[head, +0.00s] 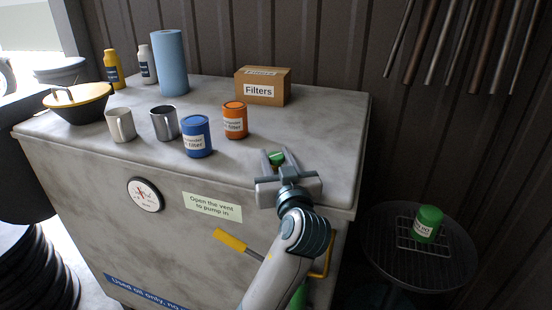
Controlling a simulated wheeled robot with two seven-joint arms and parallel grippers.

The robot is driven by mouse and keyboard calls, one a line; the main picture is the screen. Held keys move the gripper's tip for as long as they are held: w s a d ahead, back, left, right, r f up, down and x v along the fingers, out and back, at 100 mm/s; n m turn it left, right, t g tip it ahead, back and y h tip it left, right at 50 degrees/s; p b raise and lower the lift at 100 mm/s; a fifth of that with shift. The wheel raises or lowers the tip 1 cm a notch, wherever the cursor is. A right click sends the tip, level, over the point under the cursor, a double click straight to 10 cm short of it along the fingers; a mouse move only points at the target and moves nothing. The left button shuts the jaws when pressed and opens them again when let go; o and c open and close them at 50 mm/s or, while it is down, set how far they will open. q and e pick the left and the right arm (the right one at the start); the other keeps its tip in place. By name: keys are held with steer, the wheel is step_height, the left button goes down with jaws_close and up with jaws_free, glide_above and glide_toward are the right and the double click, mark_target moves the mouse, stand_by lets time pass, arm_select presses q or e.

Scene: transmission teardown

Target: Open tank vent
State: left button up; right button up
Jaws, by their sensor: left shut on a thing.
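The grey tank (70,160) is a large box with a flat top. A label on its front (212,207) reads "Open the vent to pump in". A small green vent knob (275,158) sits on the tank top near the front right edge. My left gripper (277,156) reaches over the front edge from below and is shut on the green knob, with a finger on each side. The gripper body hides the knob's near side and base, so I cannot tell how far it is turned. My right gripper is not in view.
A green can (428,224) sits on a round stand.

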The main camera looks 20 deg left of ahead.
arm_select(q)
steer(key=o, duration=1)
steer(key=shift+r+m+t+h+p, duration=0.1)
steer(key=shift+m+t+h+p, duration=0.25)
steer(key=shift+h, duration=0.25)
steer(key=shift+a+m+h, duration=0.1)
steer(key=shift+m+h, duration=0.35)
steer(key=shift+h, duration=0.15)
steer(key=shift+m+t+h+p, duration=0.45)
steer(key=shift+m+h+p, duration=0.15)
steer(key=shift+h, duration=0.3)
steer(key=shift+m+t+h, duration=0.3)
steer(key=shift+m+h, duration=1)
steer(key=shift+h, duration=0.7)
steer(key=shift+m+g+h, duration=0.4)
steer(key=shift+m+h, duration=1.5)
steer(key=shift+h, duration=1)
steer(key=shift+m+g+h, duration=0.4)
steer(key=shift+m+h, duration=0.3)
steer(key=shift+h, duration=0.4)
